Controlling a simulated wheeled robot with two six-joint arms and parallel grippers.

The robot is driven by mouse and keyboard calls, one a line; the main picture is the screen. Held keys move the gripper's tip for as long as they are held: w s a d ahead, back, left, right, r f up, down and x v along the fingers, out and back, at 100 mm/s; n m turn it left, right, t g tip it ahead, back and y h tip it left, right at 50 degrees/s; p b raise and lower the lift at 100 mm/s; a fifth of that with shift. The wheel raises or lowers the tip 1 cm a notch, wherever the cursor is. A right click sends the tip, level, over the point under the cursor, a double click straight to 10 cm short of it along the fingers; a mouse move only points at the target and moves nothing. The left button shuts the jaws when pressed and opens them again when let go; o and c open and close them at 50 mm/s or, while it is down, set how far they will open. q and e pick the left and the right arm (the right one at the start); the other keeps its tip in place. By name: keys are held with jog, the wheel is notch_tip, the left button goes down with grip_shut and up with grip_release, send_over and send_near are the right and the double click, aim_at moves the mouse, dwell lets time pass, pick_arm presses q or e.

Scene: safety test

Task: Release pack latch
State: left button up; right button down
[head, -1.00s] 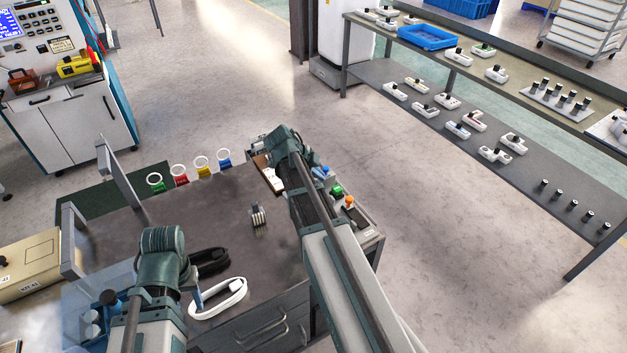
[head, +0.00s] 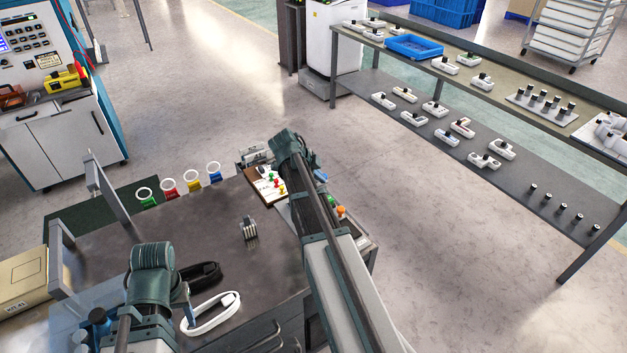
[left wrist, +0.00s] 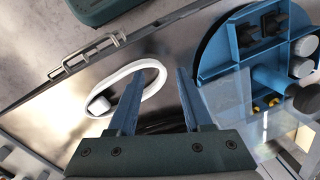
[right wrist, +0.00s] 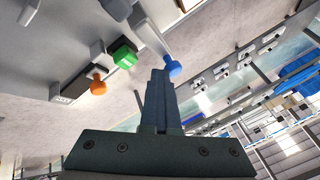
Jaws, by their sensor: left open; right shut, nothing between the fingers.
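I cannot tell for sure which part is the pack latch. In the right wrist view, a blue-tipped grey lever (right wrist: 172,68) stands close to my right gripper (right wrist: 160,74), which is shut and empty; contact is unclear. A green block (right wrist: 124,56) and an orange knob (right wrist: 98,87) lie left of it. In the head view, the orange knob (head: 341,211) shows beside my right arm, which hides much of that table end. My left gripper (left wrist: 157,82) is open and empty, with a white cable loop (left wrist: 130,88) beyond its fingers.
The dark table holds a small grey-white device (head: 250,229), a black cable (head: 201,275), a board with coloured pins (head: 264,181) and several coloured ring-topped items (head: 192,180). A blue round tray (left wrist: 212,60) is near my left gripper. Open floor separates the shelf (head: 480,165).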

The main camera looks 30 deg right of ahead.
pick_arm(q)
jog(key=shift+r, duration=0.15)
pick_arm(e)
jog(key=shift+d+r, duration=0.1)
jog(key=shift+r, duration=0.05)
pick_arm(q)
jog(key=shift+r+p, duration=0.3)
jog(key=shift+p, duration=0.15)
notch_tip(320, 180, up, 11)
jog(key=p, duration=1)
jog(key=shift+f+p, duration=0.2)
jog(key=shift+p, duration=0.1)
pick_arm(e)
jog(key=w+v, duration=0.1)
jog(key=v, duration=1.2)
jog(key=shift+s+a+r, duration=0.2)
jog(key=shift+s+a, duration=0.1)
jog(key=shift+s, duration=0.15)
jog(key=shift+a, duration=0.1)
